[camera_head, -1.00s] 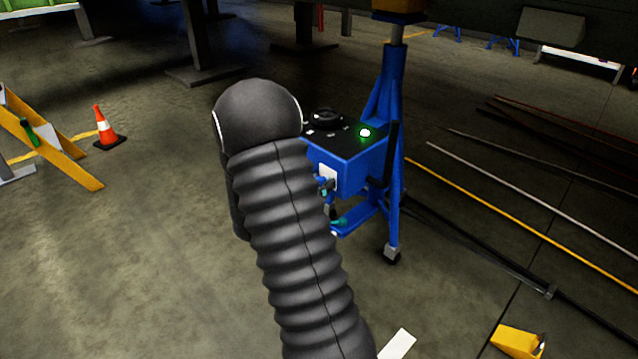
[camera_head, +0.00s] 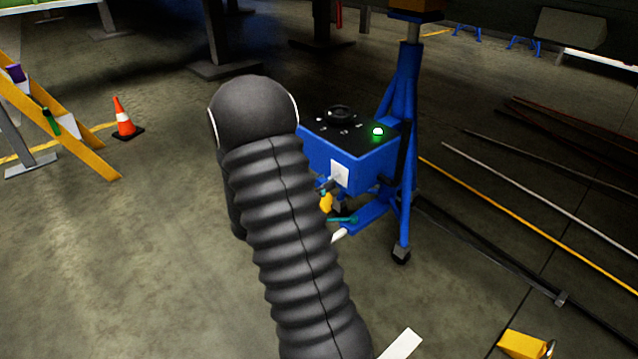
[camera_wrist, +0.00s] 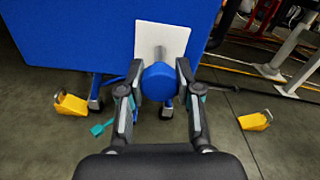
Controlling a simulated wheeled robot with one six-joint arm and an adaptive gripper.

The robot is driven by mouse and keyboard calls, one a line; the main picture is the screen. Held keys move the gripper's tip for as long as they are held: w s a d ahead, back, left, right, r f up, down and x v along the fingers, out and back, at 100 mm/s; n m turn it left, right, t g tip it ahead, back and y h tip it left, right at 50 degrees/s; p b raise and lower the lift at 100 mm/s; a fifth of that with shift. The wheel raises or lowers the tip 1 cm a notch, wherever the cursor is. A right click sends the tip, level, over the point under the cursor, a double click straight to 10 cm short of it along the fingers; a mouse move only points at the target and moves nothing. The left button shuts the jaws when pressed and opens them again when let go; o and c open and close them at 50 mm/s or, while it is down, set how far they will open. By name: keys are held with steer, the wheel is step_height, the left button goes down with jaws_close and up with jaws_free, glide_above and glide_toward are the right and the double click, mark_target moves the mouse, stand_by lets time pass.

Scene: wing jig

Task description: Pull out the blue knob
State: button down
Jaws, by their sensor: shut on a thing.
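The blue knob (camera_wrist: 160,82) is a round blue cap on a metal shaft that comes out of a white plate (camera_wrist: 176,38) on the blue box (camera_wrist: 75,35). In the wrist view, my gripper (camera_wrist: 158,86) has one finger on each side of the knob and is shut on it. In the head view, the white plate (camera_head: 341,173) shows on the front of the blue box (camera_head: 365,163), just right of my arm. My arm hides most of my gripper there, and I cannot make out the knob clearly.
The blue jack stand (camera_head: 400,120) rises at the right of the box. Long rods (camera_head: 530,215) lie on the floor to the right. An orange cone (camera_head: 124,118) and a yellow frame (camera_head: 70,125) stand at left. Yellow chocks (camera_wrist: 70,103) lie below the box.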

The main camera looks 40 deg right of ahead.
steer(key=c, duration=1.2)
jaws_free()
steer(key=shift+a, duration=0.15)
steer(key=o, duration=0.4)
steer(key=shift+a, duration=0.15)
steer(key=shift+o, duration=0.2)
steer(key=shift+d, duration=0.2)
steer(key=a, duration=1.2)
